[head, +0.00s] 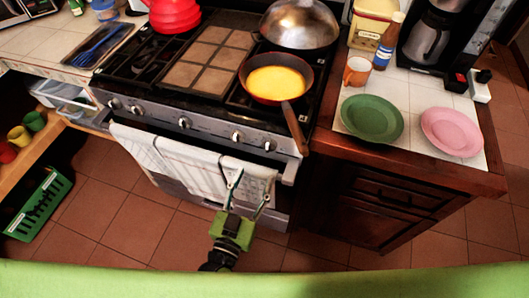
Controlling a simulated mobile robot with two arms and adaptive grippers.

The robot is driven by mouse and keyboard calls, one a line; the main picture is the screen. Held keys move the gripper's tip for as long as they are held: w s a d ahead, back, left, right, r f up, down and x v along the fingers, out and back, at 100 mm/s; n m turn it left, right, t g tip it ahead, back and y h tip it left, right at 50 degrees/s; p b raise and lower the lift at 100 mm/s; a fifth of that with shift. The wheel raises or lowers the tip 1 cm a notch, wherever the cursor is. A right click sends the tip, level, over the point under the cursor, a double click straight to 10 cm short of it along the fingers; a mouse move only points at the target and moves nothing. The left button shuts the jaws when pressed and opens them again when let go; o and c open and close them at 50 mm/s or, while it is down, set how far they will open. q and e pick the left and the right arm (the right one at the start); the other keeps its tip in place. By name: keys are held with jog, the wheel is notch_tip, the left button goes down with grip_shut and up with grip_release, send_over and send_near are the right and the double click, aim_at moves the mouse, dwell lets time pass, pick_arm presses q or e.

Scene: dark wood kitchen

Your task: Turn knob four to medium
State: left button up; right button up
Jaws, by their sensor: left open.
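A row of several knobs runs along the stove's front panel (160,117). Counting from the left, the fourth knob (237,136) is on the right half of the panel, with another knob (268,145) to its right. No numbers can be read on the panel, and the knobs' settings are too small to tell. My left gripper (250,187) is open and empty, with its fingers pointing up toward the panel. In the picture it is below these two knobs, overlapping the hanging towel, and apart from the knobs. My right gripper is not in view.
White towels (190,165) hang on the oven front. A pan of yellow food (276,84) sits on the stove, its wooden handle (295,130) jutting over the front edge near the right knobs. A wood counter with a green plate (371,118) is at right.

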aim_at(267, 150)
pick_arm(q)
jog(key=x, duration=1)
jog(key=shift+d+f+p, duration=0.1)
jog(key=shift+d+p, duration=0.05)
jog(key=shift+p, duration=0.25)
jog(key=c, duration=1.1)
